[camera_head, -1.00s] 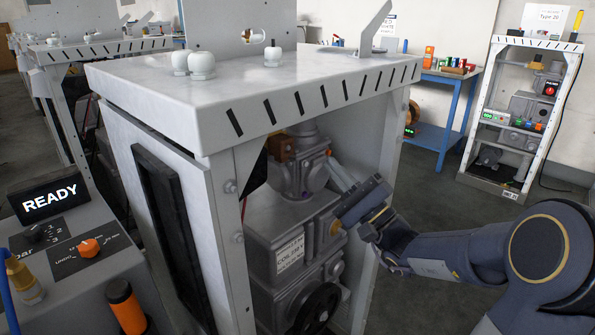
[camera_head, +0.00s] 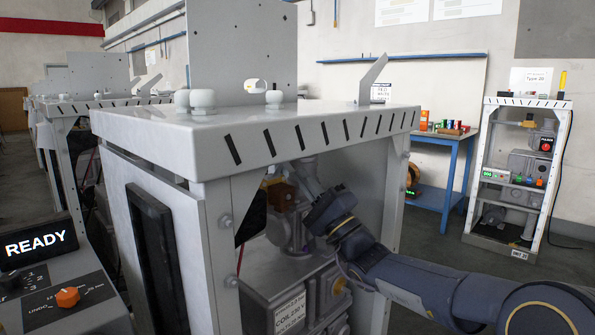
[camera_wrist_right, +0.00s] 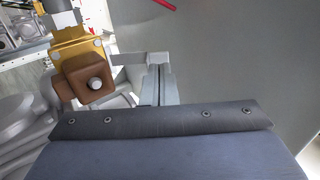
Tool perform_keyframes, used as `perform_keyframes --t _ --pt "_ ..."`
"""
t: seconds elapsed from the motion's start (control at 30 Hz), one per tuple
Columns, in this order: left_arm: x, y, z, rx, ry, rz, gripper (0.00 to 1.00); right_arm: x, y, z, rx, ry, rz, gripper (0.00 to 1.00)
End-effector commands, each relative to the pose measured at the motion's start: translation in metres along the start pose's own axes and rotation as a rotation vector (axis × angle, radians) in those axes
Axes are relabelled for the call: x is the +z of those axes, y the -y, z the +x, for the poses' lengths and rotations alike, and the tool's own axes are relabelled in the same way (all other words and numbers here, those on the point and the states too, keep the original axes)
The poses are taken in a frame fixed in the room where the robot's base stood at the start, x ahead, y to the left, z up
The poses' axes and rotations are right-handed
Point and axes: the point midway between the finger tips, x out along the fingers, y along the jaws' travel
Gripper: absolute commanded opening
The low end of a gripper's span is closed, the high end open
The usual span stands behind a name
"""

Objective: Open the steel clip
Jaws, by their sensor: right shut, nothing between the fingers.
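My right gripper (camera_head: 308,180) reaches into the open front of the grey frame, under its top plate. Its fingers are shut and empty, close to a brown block (camera_head: 281,194). In the right wrist view the grey fingers (camera_wrist_right: 152,75) are just right of the brown block (camera_wrist_right: 90,83), which has a pale round stud and sits on a gold bracket (camera_wrist_right: 72,47). Whether the fingers touch the block or bracket I cannot tell. I cannot pick out the steel clip with certainty in either view. My left gripper is not in view.
The frame's top plate (camera_head: 250,128) overhangs my right gripper, and posts stand at its sides. A grey housing (camera_head: 290,290) with a label is below. A console showing READY (camera_head: 38,243) stands at left. A blue table (camera_head: 446,182) and a second rack (camera_head: 520,170) stand behind.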

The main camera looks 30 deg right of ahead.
Motion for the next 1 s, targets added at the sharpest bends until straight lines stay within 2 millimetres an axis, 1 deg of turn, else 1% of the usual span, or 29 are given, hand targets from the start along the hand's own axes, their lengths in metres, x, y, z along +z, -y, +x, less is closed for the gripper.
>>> perform_keyframes --t 0.03,0.1,0.23,0.73,0.87,1.0 --pt "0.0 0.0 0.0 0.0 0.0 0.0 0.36 0.001 0.0 0.008 -0.002 0.002 0.001 0.0" --pt "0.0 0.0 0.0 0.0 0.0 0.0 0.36 0.0 0.0 0.017 -0.001 0.002 0.001 0.0" --pt "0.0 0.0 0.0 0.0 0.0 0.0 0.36 0.0 0.0 0.026 -0.001 0.001 0.0 0.0" --pt "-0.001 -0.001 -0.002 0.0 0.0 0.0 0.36 0.0 0.002 0.03 0.008 0.0 0.0 0.0" --pt "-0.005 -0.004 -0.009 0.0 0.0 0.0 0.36 0.0 0.005 0.034 0.039 0.001 0.0 0.0" --pt "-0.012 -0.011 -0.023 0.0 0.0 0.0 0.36 0.0 0.011 0.041 0.109 0.0 -0.001 0.0"
